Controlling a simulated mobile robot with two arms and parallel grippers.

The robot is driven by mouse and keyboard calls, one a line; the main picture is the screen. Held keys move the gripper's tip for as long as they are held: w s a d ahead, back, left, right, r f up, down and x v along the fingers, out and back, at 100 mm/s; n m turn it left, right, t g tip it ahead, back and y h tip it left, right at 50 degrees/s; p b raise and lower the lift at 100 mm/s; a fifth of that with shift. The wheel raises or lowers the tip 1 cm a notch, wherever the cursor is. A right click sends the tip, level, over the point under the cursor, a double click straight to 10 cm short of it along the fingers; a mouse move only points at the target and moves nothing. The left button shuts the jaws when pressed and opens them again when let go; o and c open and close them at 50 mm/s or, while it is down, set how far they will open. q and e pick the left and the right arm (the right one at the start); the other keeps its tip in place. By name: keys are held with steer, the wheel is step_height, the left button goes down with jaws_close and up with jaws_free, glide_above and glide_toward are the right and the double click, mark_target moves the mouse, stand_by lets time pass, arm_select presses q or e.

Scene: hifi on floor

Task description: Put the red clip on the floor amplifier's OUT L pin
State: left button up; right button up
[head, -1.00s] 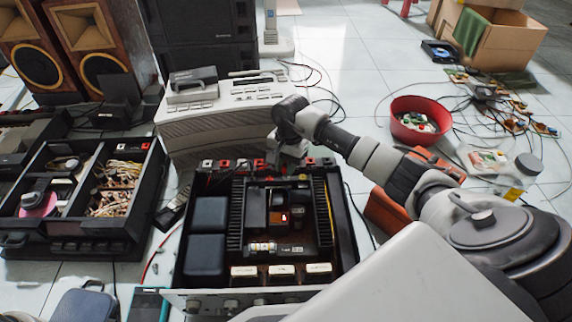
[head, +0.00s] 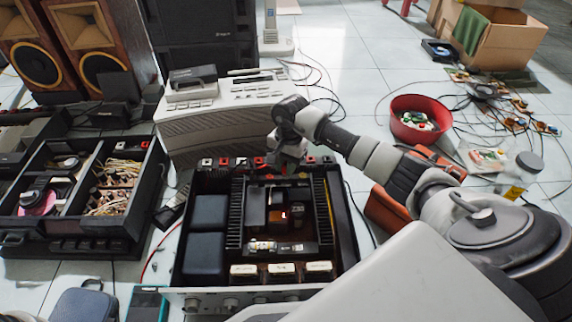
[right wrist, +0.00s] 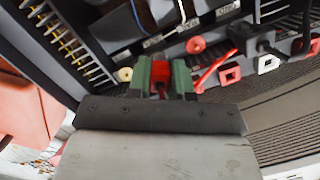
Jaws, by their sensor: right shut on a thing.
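The floor amplifier (head: 345,235) stands open in the middle of the head view, with a row of red, white and black terminals along its far edge. My right gripper (head: 288,160) is at that far edge, low over the terminals. In the right wrist view its green fingers (right wrist: 161,78) are shut on the red clip (right wrist: 161,70), which shows only partly between them. A red wire (right wrist: 213,70) runs beside the right finger. I cannot tell which terminal is the OUT L pin, or whether the clip touches a pin. My left gripper is not in view.
A grey hi-fi unit (head: 225,128) stands close behind the amplifier. A black compartment box (head: 75,228) is at left, a red bowl (head: 402,133) at right. An orange-red case (head: 385,213) lies beside the amplifier under my right arm. Loose cables lie on the tiles.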

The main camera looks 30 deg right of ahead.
steer(key=o, duration=0.9)
steer(key=shift+f, duration=0.15)
steer(key=shift+c, duration=0.2)
step_height(320, 180, up, 11)
steer(key=d+p, duration=0.1)
steer(key=p, duration=0.6)
steer(key=shift+w+d, duration=0.3)
